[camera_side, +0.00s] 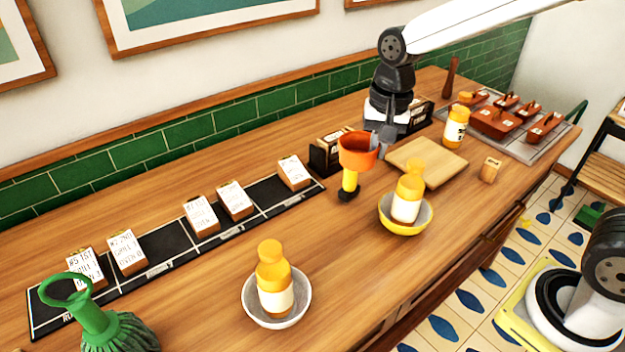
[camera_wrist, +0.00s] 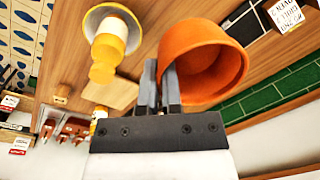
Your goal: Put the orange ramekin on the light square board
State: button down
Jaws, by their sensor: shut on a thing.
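The orange ramekin (camera_side: 357,152) is up in the air in the side view, left of the light square board (camera_side: 442,170). My gripper (camera_side: 378,142) is shut on the ramekin's right wall, at the rim. In the wrist view the fingers (camera_wrist: 168,82) pinch the wall of the ramekin (camera_wrist: 220,60), which shows its open mouth. The board also shows in the wrist view (camera_wrist: 112,94), partly covered by a bottle. In the side view the board's top looks bare, with a bottle and bowl in front of its near edge.
A yellow bowl (camera_side: 408,229) holds an orange-capped bottle (camera_side: 407,200) in front of the board. Another bottle (camera_side: 456,128) stands behind it, and a small wooden block (camera_side: 490,169) sits to its right. A yellow-handled tool with a black base (camera_side: 349,188) stands below the ramekin.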

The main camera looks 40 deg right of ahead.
jog(key=s+d+m, duration=0.4)
jog(key=d, duration=0.9)
jog(key=s+d+m, duration=0.4)
jog(key=d, duration=0.9)
jog(key=shift+h, duration=0.3)
notch_tip(320, 180, down, 5)
jog(key=shift+f, duration=0.1)
send_over(439, 164)
jog(key=s, duration=0.1)
jog(key=f, duration=0.8)
jog(key=shift+a+f, duration=0.1)
jog(key=shift+a, duration=0.25)
jog(key=shift+w+d+f, duration=0.25)
jog(key=shift+w+f, duration=0.2)
jog(key=shift+f, duration=0.05)
jog(key=shift+f, duration=0.1)
